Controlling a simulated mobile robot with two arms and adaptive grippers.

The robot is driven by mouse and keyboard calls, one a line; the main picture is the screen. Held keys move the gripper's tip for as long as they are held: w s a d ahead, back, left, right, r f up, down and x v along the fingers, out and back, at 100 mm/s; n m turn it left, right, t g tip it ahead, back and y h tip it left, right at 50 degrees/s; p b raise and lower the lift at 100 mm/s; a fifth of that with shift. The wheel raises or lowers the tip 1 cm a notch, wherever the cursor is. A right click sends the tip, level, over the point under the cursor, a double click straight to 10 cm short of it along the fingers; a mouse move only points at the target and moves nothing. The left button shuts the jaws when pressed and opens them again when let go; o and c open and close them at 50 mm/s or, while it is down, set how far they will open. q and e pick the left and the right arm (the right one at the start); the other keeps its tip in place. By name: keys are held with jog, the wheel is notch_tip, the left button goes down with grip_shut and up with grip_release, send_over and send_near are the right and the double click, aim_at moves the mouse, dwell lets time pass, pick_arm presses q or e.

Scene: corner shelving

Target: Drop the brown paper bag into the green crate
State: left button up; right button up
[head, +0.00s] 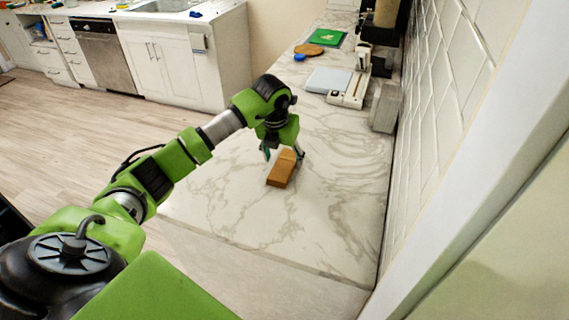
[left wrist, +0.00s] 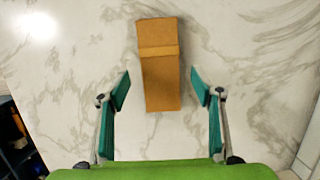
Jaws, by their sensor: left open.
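The brown paper bag (head: 282,168) lies on the marble counter under my left gripper. In the left wrist view the bag (left wrist: 161,70) shows as a brown block with a fold line across it. My left gripper (head: 283,153) is open above the counter. In the left wrist view the left gripper's fingers (left wrist: 160,90) stand apart, one on each side of the bag's lower end, with a gap on both sides. The bag's far end reaches beyond the fingertips. The green crate is not seen in either view. My right gripper is not in view.
The marble counter (head: 240,205) is clear around the bag. Farther back stand a white device (head: 350,92), a grey box (head: 384,107), a light blue board (head: 328,80), a round wooden board (head: 309,49) and a green board (head: 326,37). A tiled wall (head: 440,110) borders the right side.

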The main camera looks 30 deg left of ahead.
aim_at(284, 167)
pick_arm(q)
jog(key=shift+x, duration=1.35)
jog(key=c, duration=1.3)
jog(key=shift+w+r, duration=0.1)
jog(key=shift+r, duration=0.05)
